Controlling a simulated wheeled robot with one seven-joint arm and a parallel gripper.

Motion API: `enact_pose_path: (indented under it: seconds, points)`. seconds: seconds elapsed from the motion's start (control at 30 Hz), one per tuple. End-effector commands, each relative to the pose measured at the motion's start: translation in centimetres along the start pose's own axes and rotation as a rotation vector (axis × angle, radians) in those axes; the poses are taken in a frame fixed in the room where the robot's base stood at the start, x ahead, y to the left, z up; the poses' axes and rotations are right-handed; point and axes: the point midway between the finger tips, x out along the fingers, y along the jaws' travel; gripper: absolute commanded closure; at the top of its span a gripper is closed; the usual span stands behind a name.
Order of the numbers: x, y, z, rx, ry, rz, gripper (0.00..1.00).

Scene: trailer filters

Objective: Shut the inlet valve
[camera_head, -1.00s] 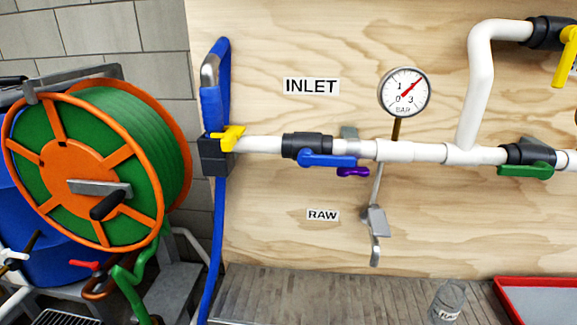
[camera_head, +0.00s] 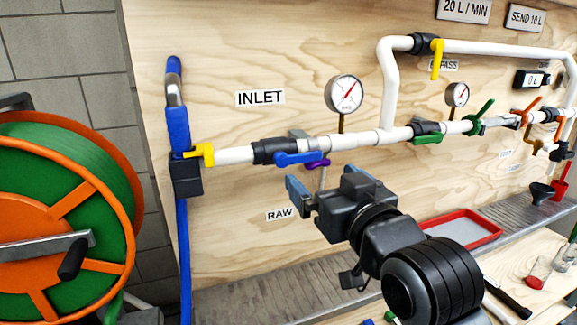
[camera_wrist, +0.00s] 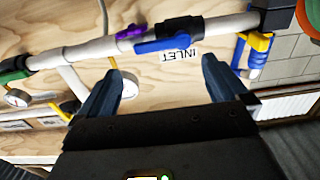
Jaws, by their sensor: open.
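The inlet valve is a black body (camera_head: 274,150) on the white pipe below the INLET sign, with a blue lever (camera_head: 298,158) lying along the pipe. The blue lever also shows in the wrist view (camera_wrist: 168,42), near the top between the fingertips' directions. My gripper (camera_head: 325,182) is open and empty, below and right of the lever in the head view, apart from it. In the wrist view its two blue fingers (camera_wrist: 163,72) are spread with bare board and the INLET sign between them. The wrist view is upside down.
A purple lever (camera_head: 318,163) sits just right of the blue one. A yellow lever (camera_head: 204,152) is at the pipe's left end, near a blue hose (camera_head: 183,250). A gauge (camera_head: 344,93) stands above the pipe. A hose reel (camera_head: 60,200) fills the left. A red tray (camera_head: 445,222) lies on the bench.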

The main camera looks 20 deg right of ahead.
Motion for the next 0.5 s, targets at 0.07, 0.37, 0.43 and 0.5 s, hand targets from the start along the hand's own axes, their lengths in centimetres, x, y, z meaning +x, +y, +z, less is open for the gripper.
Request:
enact_pose_path:
  seconds: [0.07,0.37,0.43,0.5]
  points:
    - [0.5,0.0,-0.2,0.002,0.001,0.001,0.0]
    - [4.7,0.0,-0.3,0.003,0.001,0.001,0.0]
    - [5.7,0.0,-0.3,0.004,0.002,0.0,0.0]
    - [6.5,0.0,-0.3,0.003,0.002,0.0,0.0]
